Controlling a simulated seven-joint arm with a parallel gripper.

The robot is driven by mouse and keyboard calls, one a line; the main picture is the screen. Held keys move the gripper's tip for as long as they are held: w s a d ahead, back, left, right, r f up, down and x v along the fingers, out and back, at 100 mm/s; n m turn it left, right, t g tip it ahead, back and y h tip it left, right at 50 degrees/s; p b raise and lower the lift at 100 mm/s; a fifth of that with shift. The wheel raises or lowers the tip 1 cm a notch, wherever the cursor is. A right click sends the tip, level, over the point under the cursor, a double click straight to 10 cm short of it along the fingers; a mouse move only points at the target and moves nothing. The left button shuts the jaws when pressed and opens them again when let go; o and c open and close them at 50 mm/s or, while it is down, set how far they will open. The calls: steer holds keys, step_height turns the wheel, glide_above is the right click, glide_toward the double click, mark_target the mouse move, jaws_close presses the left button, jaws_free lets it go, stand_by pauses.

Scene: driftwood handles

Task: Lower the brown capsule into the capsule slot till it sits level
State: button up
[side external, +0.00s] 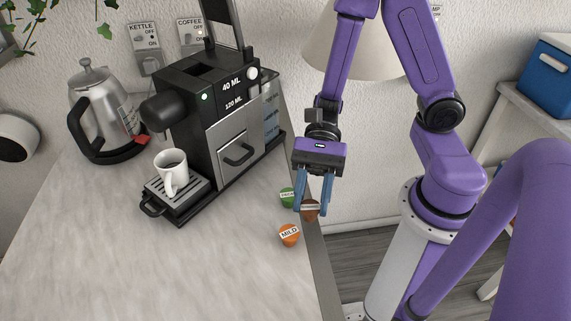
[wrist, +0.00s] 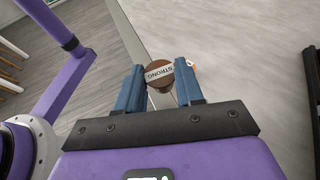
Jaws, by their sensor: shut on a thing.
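The brown capsule (side external: 311,213), labelled STRONG in the wrist view (wrist: 159,73), is between the blue fingers of my gripper (side external: 311,207). My gripper (wrist: 160,80) is shut on it, with a finger on each side. The capsule shows near the counter's right edge; I cannot tell whether it touches the counter. The capsule slot (side external: 203,69) is a dark opening in the top of the black coffee machine (side external: 190,105), up and left of my gripper. The machine's lid (side external: 222,22) stands raised. The slot's inside is hidden.
A green capsule (side external: 287,196) and an orange MILD capsule (side external: 289,235) stand close to my gripper. A white cup (side external: 171,170) sits on the machine's drip tray (side external: 190,197). A kettle (side external: 100,110) stands at left. The front of the counter (side external: 150,270) is clear.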

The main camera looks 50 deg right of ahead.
steer(key=v, duration=0.7)
steer(key=s+d+n+g+h, duration=0.1)
steer(key=s+n+g+h, duration=0.1)
steer(key=s+n+h, duration=0.4)
steer(key=shift+s+d+f+n+g, duration=0.15)
steer(key=shift+s+d+n+g, duration=0.2)
steer(key=shift+s+n, duration=0.8)
steer(key=shift+w+n, duration=0.35)
steer(key=shift+w, duration=0.1)
stand_by(0.5)
